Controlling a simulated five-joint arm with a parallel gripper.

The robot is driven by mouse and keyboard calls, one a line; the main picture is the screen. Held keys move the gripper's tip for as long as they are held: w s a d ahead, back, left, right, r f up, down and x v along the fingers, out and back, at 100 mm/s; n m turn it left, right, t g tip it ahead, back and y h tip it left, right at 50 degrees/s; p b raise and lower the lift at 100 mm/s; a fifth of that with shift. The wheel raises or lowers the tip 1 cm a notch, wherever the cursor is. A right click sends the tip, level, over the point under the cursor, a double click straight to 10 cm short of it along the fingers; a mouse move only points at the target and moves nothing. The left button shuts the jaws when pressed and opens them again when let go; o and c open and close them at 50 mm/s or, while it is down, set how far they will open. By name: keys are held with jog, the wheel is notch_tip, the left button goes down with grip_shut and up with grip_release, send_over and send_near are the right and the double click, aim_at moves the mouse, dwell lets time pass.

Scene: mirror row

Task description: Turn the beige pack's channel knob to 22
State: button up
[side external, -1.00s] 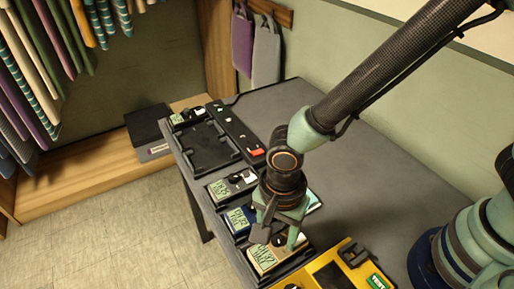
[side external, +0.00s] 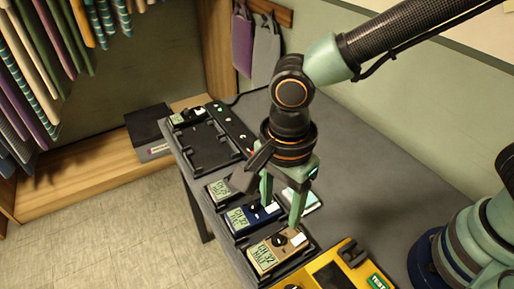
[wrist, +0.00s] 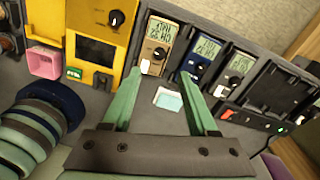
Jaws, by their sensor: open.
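The beige pack (side external: 266,254) sits in the row near the table's front edge, and its screen appears to read CH 32. Its dark channel knob (side external: 279,240) and a white patch are beside the screen. In the wrist view the beige pack (wrist: 158,36) is ahead of my fingers, with its knob (wrist: 160,53) on the near end. My gripper (side external: 282,213) is open and empty, above and just behind the packs. In the wrist view my gripper (wrist: 159,75) has its two green fingers spread apart, the knob lying between and beyond their tips.
A blue pack (side external: 240,216) and a grey pack (side external: 221,188) stand beside the beige one. A yellow device (side external: 330,272) is on the other side. A pale card (side external: 303,200) lies behind the packs. An empty black tray (side external: 208,148) is farther along. The table behind is mostly clear.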

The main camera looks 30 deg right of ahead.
jog(key=w+d+r+n+t, duration=0.1)
jog(key=d+r+n, duration=0.2)
jog(key=d, duration=0.5)
jog(key=w+d+r+n+t, duration=0.2)
jog(key=d+r+n, duration=0.2)
jog(key=d+n, duration=0.2)
jog(key=w+d+r+n+t, duration=0.2)
jog(key=d+r+n, duration=0.2)
jog(key=d, duration=0.5)
jog(key=shift+w+d+r+n, duration=0.15)
jog(key=shift+d+n, duration=0.15)
jog(key=shift+d, duration=0.1)
jog(key=n+g, duration=0.3)
jog(key=g, duration=0.2)
send_near(278, 238)
notch_tip(278, 238, down, 8)
jog(key=shift+f, duration=0.1)
